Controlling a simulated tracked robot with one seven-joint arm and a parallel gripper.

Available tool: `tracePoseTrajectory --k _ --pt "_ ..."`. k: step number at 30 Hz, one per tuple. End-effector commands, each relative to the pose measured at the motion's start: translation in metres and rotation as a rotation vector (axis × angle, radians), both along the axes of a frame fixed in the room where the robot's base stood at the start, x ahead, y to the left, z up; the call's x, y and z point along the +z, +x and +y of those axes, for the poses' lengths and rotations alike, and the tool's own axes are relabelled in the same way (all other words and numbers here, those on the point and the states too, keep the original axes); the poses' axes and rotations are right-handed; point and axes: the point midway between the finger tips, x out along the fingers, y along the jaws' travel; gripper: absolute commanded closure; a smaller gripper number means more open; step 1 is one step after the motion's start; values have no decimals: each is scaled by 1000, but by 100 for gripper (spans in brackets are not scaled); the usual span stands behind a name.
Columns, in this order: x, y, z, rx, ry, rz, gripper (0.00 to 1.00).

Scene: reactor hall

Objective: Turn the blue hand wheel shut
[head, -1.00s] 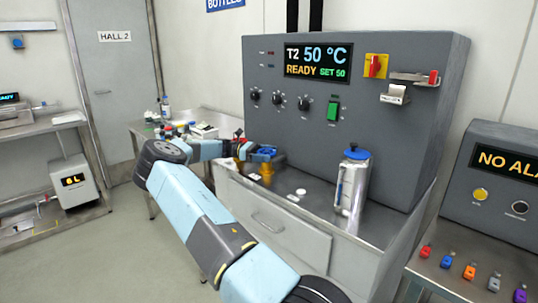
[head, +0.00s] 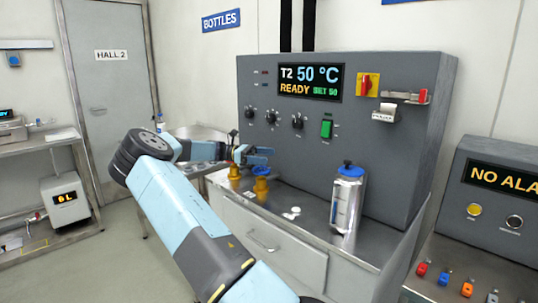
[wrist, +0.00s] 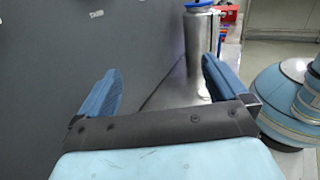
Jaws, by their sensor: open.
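The blue hand wheel (head: 261,170) sits on a brass valve body (head: 261,184) on the steel bench, in front of the grey panel. My gripper (head: 266,155) is just above the wheel in the head view, its blue fingers apart. A small gap seems to show between fingers and wheel, but I cannot judge the depth. In the wrist view my gripper (wrist: 160,70) is open with nothing between the fingers. The hand wheel does not show in the wrist view. How far the wheel is turned cannot be told.
A second brass valve (head: 234,173) stands close left of the blue one. A metal flask (head: 347,200) with a blue top stands to the right, also ahead in the wrist view (wrist: 190,55). The grey panel (head: 405,140) rises behind.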

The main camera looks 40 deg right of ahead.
Motion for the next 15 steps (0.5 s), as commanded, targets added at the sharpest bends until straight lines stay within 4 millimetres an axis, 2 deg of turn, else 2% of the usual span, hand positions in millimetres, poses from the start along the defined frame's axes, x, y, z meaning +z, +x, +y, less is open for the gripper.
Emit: tracePoseTrajectory --k 1,15 --pt "7 -6 3 0 2 -3 0" --pt "37 -69 33 -1 3 -2 0"
